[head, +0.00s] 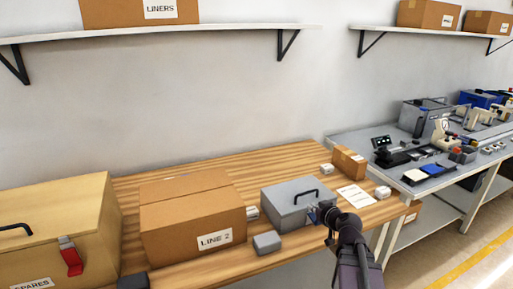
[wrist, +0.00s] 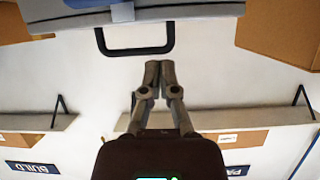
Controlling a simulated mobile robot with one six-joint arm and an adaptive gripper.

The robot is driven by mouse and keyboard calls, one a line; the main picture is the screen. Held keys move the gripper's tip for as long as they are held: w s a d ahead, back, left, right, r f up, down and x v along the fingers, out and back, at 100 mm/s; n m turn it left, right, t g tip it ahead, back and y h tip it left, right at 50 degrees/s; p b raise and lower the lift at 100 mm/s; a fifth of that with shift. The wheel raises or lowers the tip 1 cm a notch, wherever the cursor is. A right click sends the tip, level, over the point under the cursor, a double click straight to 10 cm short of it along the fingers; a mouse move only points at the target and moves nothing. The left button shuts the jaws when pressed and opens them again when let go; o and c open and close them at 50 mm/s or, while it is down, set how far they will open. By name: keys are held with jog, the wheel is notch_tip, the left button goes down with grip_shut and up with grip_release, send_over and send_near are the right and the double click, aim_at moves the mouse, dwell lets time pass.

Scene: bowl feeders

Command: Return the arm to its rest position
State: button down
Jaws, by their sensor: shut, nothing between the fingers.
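My arm reaches in from the bottom right in the head view. My gripper (head: 328,213) is in front of the grey metal box (head: 288,213) with a black handle, near the box's right front corner. In the wrist view my gripper (wrist: 152,68) is shut, its fingertips together with nothing between them. The grey box (wrist: 190,10) and its black handle (wrist: 137,50) show upside down at the top of that view, beyond the fingertips. I cannot tell from these frames whether the fingers touch the box.
The wooden bench (head: 285,160) also bears a large LINE 2 carton (head: 190,215), a SPARES chest (head: 60,225) with a red latch, a small grey block (head: 267,243), a small carton (head: 348,162) and a paper sheet (head: 356,196). Shelves (head: 150,32) hang above. A second bench stands right.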

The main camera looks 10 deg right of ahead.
jog(key=s+a+f+g+y+p, duration=0.1)
jog(key=s+a+g+p, duration=0.15)
jog(key=a, duration=0.25)
jog(key=s+a+f+g+p, duration=0.2)
jog(key=a+g, duration=0.2)
jog(key=a, duration=0.1)
jog(key=s+a+m+g+h+p, duration=0.2)
jog(key=s+g, duration=0.4)
jog(key=s, duration=0.4)
jog(key=shift+s+a+f+m+g+h+p, duration=0.2)
jog(key=shift+a+m+g+h+p, duration=0.25)
jog(key=shift+h+p, duration=0.5)
jog(key=shift+a, duration=0.1)
